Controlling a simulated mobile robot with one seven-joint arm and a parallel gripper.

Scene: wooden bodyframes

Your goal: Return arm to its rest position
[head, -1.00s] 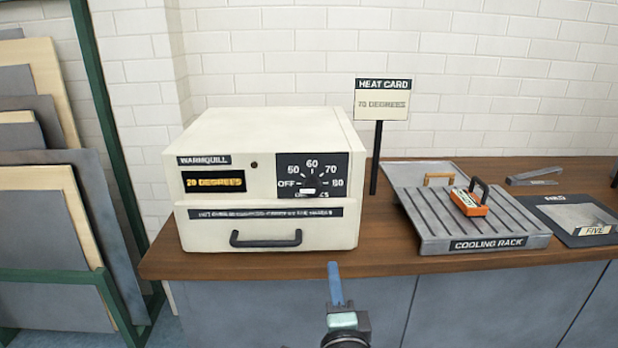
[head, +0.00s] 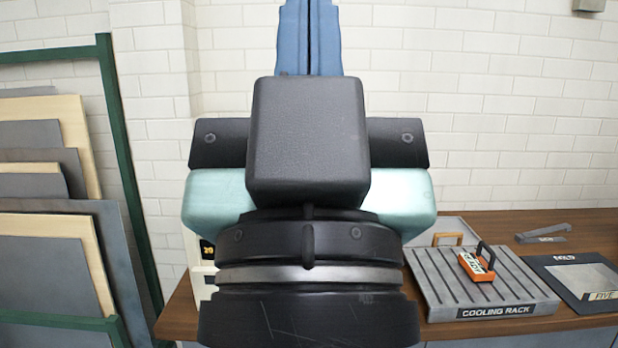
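My gripper (head: 309,38) fills the middle of the head view, raised and close to the camera. Its two blue fingers point up, side by side with only a thin dark line between them, and nothing shows between them. Their tips run out of the top of the picture. My black wrist and the pale green gripper body hide most of the cream Warmquill oven (head: 206,250); only a strip of its left side and part of its display show.
The wooden counter (head: 180,312) carries a grey cooling rack (head: 440,293) with an orange, black-handled block (head: 477,264) on it. A dark tray marked FIVE (head: 560,268) lies to the right. A green-framed rack (head: 118,150) of panels stands at the left.

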